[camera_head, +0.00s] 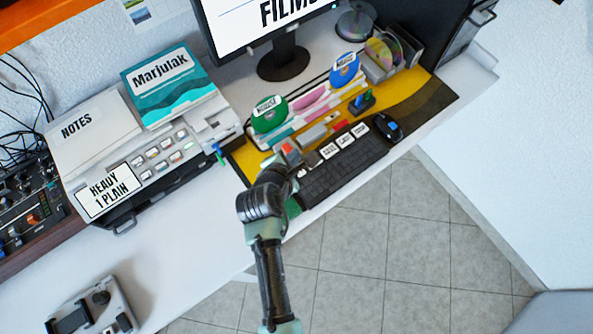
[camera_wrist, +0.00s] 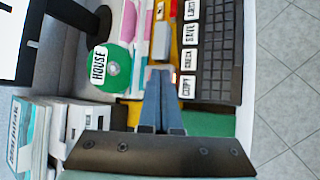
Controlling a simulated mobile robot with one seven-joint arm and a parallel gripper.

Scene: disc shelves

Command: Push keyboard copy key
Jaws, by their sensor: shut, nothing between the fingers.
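The dark keyboard (camera_head: 345,166) lies on the desk with large white labelled keys along one long side. In the wrist view the keyboard (camera_wrist: 222,60) is at the upper right, and its white COPY key (camera_wrist: 187,86) is at the near end of the labelled row. My gripper (camera_wrist: 161,74) is shut and empty, its fingertips just left of the COPY key. I cannot tell its height above the desk. In the head view my gripper (camera_head: 291,156) is by the keyboard's left end, and my arm partly blocks that end.
A green HOUSE disc (camera_wrist: 112,68) stands left of my fingers. A printer (camera_head: 150,165) is on the left of the desk. A monitor (camera_head: 265,25) stands behind, and a mouse (camera_head: 387,128) lies right of the keyboard.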

